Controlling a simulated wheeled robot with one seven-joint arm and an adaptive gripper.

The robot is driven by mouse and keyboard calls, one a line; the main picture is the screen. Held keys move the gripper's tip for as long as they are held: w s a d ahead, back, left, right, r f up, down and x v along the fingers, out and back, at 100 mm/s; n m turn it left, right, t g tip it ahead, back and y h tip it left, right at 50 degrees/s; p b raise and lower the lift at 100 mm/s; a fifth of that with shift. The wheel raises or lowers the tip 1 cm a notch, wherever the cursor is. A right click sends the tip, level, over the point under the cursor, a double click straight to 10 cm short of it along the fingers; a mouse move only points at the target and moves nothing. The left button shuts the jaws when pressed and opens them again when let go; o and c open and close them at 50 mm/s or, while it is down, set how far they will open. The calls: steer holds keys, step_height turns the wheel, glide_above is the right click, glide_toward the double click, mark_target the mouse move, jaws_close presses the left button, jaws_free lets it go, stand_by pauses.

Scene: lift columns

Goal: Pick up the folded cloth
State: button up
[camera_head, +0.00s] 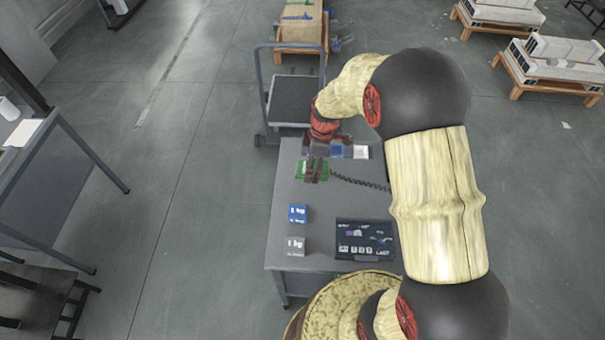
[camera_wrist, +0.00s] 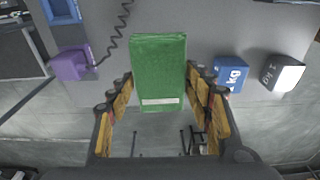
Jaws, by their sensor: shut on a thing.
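The folded cloth is a green, block-like bundle with a pale strip. In the wrist view the cloth (camera_wrist: 158,65) stands between the two fingers of my gripper (camera_wrist: 160,88). My gripper is shut on it, with a finger along each side. In the head view the green cloth (camera_head: 301,170) shows around my gripper (camera_head: 316,172) near the left edge of the grey table (camera_head: 330,196). My gripper partly covers it there. I cannot tell whether the cloth touches the table top.
A blue weight (camera_head: 297,213) and a grey weight (camera_head: 296,246) stand on the table's left side. A dark panel (camera_head: 363,240) lies to their right. A purple box (camera_wrist: 70,63) with a coiled cord is near the cloth. A cart (camera_head: 291,100) stands behind the table.

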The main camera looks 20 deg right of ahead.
steer(key=s+d+r, duration=0.1)
steer(key=d+r, duration=0.1)
steer(key=d, duration=0.3)
steer(key=s+d+r+p, duration=0.1)
steer(key=d+r, duration=0.2)
steer(key=d, duration=0.2)
steer(key=shift+s+r, duration=0.2)
steer(key=shift+r, duration=0.05)
steer(key=o, duration=0.5)
steer(key=c, duration=0.4)
steer(key=shift+a, duration=0.1)
